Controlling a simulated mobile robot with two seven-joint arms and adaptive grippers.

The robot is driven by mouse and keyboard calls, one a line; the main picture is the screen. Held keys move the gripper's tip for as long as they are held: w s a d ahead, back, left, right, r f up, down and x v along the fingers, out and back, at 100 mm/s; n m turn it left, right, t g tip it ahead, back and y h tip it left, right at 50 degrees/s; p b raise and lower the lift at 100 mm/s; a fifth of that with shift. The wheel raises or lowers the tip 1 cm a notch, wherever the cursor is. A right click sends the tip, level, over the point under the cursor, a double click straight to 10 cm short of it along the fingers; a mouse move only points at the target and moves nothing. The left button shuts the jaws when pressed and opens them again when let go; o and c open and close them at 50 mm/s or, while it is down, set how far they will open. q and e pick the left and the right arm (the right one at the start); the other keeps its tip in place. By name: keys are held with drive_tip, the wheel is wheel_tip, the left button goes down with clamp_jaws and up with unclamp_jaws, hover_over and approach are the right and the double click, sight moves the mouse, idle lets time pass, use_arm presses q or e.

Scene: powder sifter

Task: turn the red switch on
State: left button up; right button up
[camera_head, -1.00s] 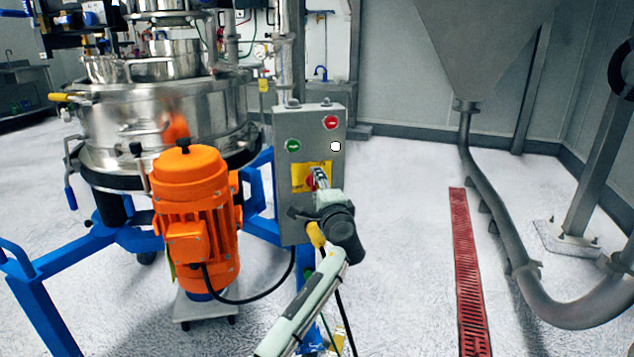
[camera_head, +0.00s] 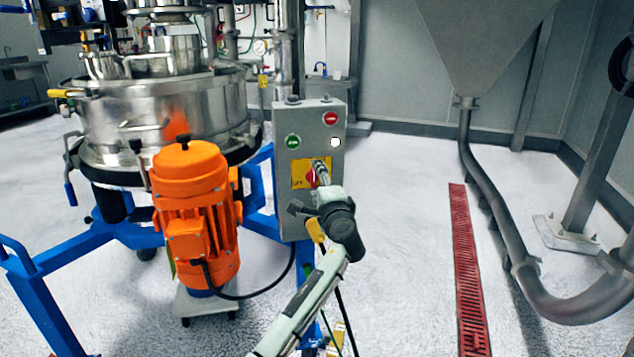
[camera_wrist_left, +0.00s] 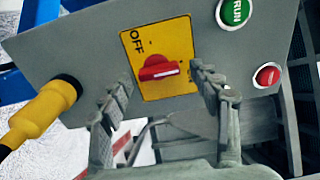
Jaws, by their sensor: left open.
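The red switch (camera_wrist_left: 160,68) sits on a yellow plate (camera_wrist_left: 148,38) marked OFF on a grey control box. In the head view the red switch (camera_head: 311,176) is partly covered by my left gripper (camera_head: 322,172). In the left wrist view my left gripper (camera_wrist_left: 160,85) is open, with one finger on each side of the switch. I cannot tell whether the fingers touch it. The knob's white mark lies roughly across the picture in the left wrist view. My right gripper does not show.
The grey control box (camera_head: 335,165) also carries a green RUN button (camera_head: 293,142) and a red button (camera_head: 330,118). An orange motor (camera_head: 195,200) and blue frame (camera_head: 40,300) stand to the left. A yellow cable plug (camera_wrist_left: 45,108) sticks out of the box.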

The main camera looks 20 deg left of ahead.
use_arm(q)
drive_tip(key=v, duration=0.7)
drive_tip(key=shift+s+f, duration=0.1)
